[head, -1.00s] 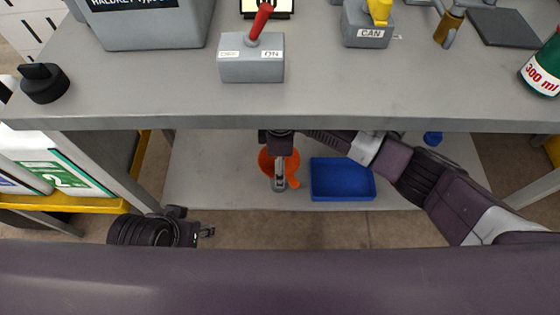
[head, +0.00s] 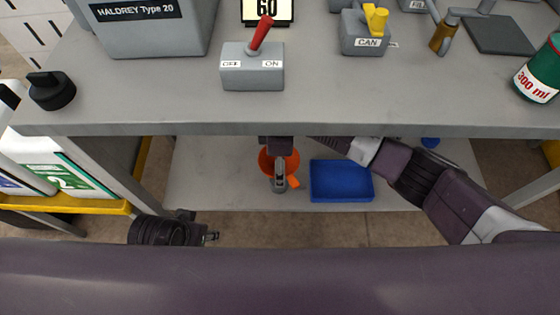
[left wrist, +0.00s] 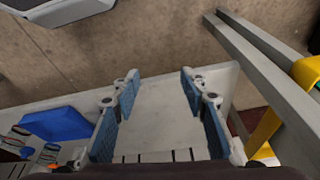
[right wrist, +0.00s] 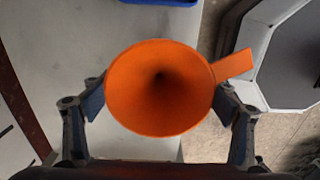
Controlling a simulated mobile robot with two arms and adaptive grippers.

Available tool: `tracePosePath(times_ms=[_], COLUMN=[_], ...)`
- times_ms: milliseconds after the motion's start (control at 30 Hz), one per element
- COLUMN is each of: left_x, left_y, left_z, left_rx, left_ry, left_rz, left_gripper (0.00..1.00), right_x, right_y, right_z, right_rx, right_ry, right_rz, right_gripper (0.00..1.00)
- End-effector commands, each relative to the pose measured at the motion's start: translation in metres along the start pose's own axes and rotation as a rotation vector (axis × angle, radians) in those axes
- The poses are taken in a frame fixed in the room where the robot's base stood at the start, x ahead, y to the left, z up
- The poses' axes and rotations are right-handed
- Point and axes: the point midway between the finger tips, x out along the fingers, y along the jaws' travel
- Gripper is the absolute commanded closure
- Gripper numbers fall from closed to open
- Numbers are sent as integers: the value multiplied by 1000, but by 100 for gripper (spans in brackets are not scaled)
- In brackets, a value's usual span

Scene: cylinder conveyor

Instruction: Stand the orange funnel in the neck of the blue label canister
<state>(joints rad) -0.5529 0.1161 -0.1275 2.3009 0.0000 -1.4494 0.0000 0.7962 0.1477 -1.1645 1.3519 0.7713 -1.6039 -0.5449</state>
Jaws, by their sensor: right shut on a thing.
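The orange funnel (head: 291,160) is at the lower shelf, under the table top, in the head view. My right gripper (head: 280,184) is shut on it. In the right wrist view the wide mouth of the funnel (right wrist: 160,85) faces the camera, with its tab to the right, between the two fingers (right wrist: 165,115). I cannot tell whether the funnel touches the shelf. My left gripper (head: 212,237) hangs low in front of the shelf; in the left wrist view its fingers (left wrist: 158,90) are apart and empty. I cannot make out a blue label canister in any view.
The table top (head: 330,105) overhangs my right gripper. On it stand a switch box (head: 252,75), a CAN box (head: 365,45), a black knob (head: 51,91) and a green 300 ml container (head: 540,72). A blue tray (head: 340,182) lies on the lower shelf (head: 220,180), right of the funnel.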

Motion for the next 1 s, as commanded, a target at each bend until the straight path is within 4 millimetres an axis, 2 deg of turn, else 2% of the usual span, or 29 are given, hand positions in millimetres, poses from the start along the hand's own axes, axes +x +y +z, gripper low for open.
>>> tracePosePath(times_ms=[600,1000], left_x=[28,31], left_y=[2,2], left_z=[5,5], left_rx=[2,2], left_ry=[-16,-16], left_rz=[3,3], left_gripper=[60,60], right_x=[-8,-8], right_y=[0,0], right_z=[0,0], right_rx=[0,0], right_ry=[0,0], right_rz=[0,0], right_gripper=[47,47])
